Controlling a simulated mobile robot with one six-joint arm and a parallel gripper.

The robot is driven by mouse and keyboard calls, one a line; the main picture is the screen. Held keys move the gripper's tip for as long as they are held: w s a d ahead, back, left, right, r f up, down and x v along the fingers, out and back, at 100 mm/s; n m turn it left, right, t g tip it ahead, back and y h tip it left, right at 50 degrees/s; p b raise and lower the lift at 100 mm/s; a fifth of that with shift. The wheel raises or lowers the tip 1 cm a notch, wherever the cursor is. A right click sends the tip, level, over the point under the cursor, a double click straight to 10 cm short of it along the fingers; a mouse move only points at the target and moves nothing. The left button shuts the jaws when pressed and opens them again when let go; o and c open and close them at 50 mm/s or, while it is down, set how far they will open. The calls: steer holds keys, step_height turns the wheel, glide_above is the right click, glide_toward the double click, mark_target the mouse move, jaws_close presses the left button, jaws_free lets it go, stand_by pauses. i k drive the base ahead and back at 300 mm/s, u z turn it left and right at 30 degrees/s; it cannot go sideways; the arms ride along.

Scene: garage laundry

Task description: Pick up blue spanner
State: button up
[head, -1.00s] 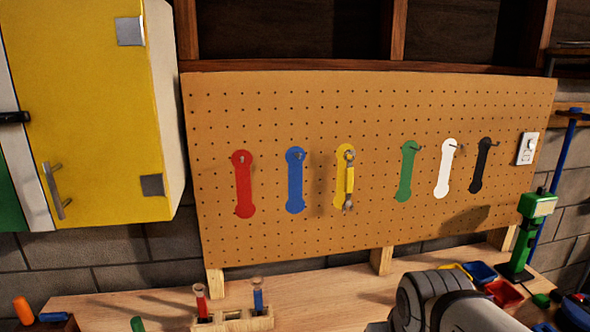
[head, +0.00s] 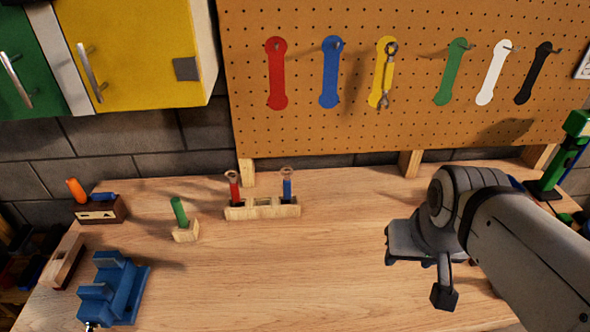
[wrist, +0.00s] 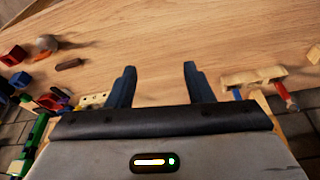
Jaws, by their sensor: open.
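The blue spanner (head: 287,188) stands upright in the right part of a wooden block holder (head: 263,210) on the workbench, with its metal ring end up and its lower end hidden in the block. A red spanner (head: 234,190) stands in the left part of the same holder. My gripper (wrist: 160,75) is open and empty in the wrist view, with bare bench beyond its fingers. In the head view it is to the right of the holder, well apart from it, and my arm partly hides it.
A pegboard (head: 420,135) with coloured tool outlines and a yellow spanner (head: 388,75) is behind the bench. A blue vise (head: 112,290), a green-handled tool (head: 180,212) and a wooden box (head: 100,210) are at left. The bench middle (head: 290,265) is clear.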

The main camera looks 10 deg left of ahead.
mark_target(286, 181)
steer(key=u, duration=0.1)
steer(key=k, duration=0.5)
steer(key=z, duration=0.55)
steer(key=k, duration=1.1)
steer(key=u, duration=1.25)
steer(key=i, duration=1.5)
steer(key=u, duration=0.05)
